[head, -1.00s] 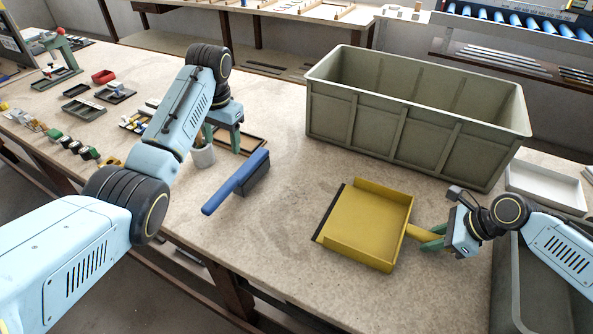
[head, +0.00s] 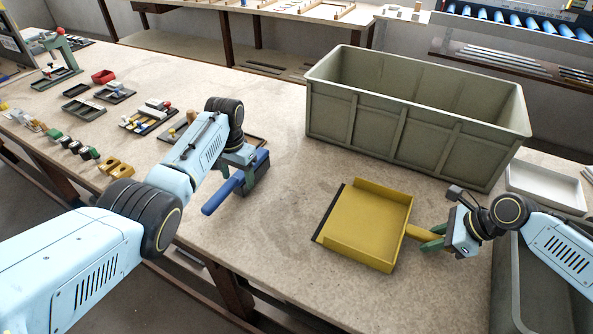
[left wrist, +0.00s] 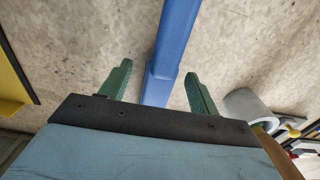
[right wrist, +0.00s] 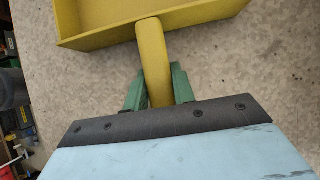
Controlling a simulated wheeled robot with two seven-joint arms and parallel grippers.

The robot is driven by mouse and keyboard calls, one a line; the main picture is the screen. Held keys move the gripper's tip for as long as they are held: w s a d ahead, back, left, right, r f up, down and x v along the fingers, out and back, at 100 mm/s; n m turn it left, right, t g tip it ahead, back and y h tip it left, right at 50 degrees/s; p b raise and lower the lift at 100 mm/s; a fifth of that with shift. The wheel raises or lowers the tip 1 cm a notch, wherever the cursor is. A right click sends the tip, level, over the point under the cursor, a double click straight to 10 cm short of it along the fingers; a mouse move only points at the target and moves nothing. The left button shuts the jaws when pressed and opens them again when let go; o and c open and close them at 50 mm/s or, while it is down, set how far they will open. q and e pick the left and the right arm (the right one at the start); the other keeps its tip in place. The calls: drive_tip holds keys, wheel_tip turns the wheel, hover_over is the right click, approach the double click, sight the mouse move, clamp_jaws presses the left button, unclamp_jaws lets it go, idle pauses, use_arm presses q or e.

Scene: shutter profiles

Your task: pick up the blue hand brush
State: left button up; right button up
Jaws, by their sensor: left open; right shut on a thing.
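The blue hand brush (head: 222,194) lies on the table left of the middle, its handle pointing to the front left. My left gripper (head: 238,174) is over the brush, partly hiding it. In the left wrist view the green fingers of my left gripper (left wrist: 158,88) are apart, with the blue brush (left wrist: 172,50) running between them and a gap on both sides. My right gripper (head: 432,240) is shut on the handle of the yellow dustpan (head: 370,222). In the right wrist view its fingers (right wrist: 158,85) press on the yellow handle (right wrist: 153,55).
A large grey-green crate (head: 415,125) stands at the back right of the table. A white tray (head: 545,188) is beside it. Small trays and parts (head: 75,108) lie at the left. Table between brush and dustpan is clear.

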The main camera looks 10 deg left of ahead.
sight(237, 176)
use_arm(q)
drive_tip(key=shift+f, duration=0.55)
drive_tip(key=c, duration=1.2)
drive_tip(key=shift+r, duration=0.1)
wheel_tip(237, 176, up, 10)
drive_tip(key=o, duration=0.6)
drive_tip(key=c, duration=0.4)
drive_tip(key=shift+o, duration=0.2)
drive_tip(key=s+d+f, duration=0.1)
drive_tip(key=d+f, duration=0.2)
drive_tip(key=f, duration=0.3)
drive_tip(key=shift+d, duration=0.4)
